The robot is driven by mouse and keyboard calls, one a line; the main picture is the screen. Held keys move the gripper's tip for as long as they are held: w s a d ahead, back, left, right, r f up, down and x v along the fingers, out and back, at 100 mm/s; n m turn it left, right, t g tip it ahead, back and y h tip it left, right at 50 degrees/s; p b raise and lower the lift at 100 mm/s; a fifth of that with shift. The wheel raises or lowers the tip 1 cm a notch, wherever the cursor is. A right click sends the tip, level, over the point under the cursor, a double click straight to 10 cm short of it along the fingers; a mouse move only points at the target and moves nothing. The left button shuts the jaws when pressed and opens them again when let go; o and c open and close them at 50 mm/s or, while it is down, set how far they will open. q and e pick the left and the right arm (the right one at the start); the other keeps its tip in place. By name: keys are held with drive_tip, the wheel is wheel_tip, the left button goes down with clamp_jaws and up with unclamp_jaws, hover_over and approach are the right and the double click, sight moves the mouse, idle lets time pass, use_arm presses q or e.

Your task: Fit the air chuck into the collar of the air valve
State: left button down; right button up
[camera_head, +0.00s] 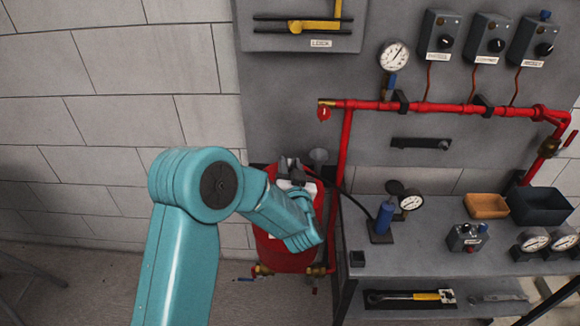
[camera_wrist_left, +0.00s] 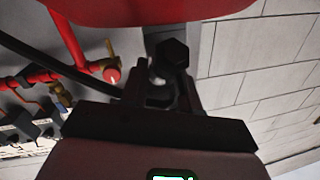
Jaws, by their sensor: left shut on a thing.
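My left gripper (camera_head: 289,168) is over the top of the red tank (camera_head: 287,251) in the head view. In the left wrist view its fingers (camera_wrist_left: 167,88) are closed around a small dark piece, apparently the air chuck, mostly hidden between them. A black hose runs up to it from the blue gauge unit on the bench. A dark hexagonal part (camera_wrist_left: 173,54) shows just past the fingertips; I cannot tell whether it belongs to the chuck or the valve. A grey funnel-shaped collar (camera_head: 319,156) stands right of the gripper. Whether chuck and collar touch is unclear. My right gripper is not in view.
A red pipe (camera_head: 440,106) runs along the panel and down beside the tank. The wall at left is clear.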

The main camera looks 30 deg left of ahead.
use_arm(q)
drive_tip(key=shift+s+r, duration=0.1)
drive_tip(key=shift+r, duration=0.05)
drive_tip(key=shift+f+b, duration=0.3)
drive_tip(key=c, duration=0.8)
unclamp_jaws()
drive_tip(key=shift+r, duration=0.1)
